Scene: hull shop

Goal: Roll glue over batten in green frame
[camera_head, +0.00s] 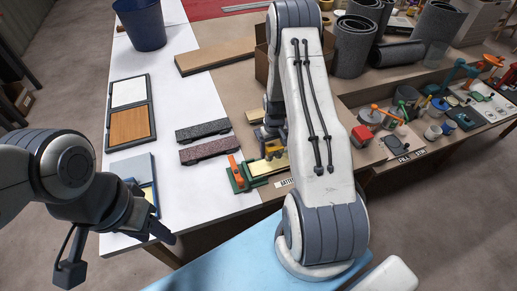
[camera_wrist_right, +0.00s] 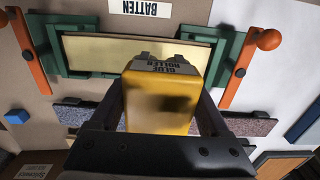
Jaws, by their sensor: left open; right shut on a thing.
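The green frame (camera_head: 239,184) lies on the table, with an orange clamp handle at its left end; both handles show in the right wrist view. The pale yellow batten (camera_head: 262,166) lies in the frame and also shows in the right wrist view (camera_wrist_right: 105,52), next to the BATTEN label (camera_wrist_right: 132,7). My right gripper (camera_head: 270,146) is shut on the yellow glue roller (camera_wrist_right: 160,100), over the batten's edge. Whether the roller touches the batten cannot be told. My right arm hides part of the frame in the head view. My left gripper (camera_head: 160,222) is open and empty by the table's left front.
Two dark speckled strips (camera_head: 205,151) lie left of the frame. Framed panels (camera_head: 130,124) lie further left. A blue bucket (camera_head: 142,24) stands at the back. Tools and pots (camera_head: 408,120) crowd the right side. White table is clear between panels and strips.

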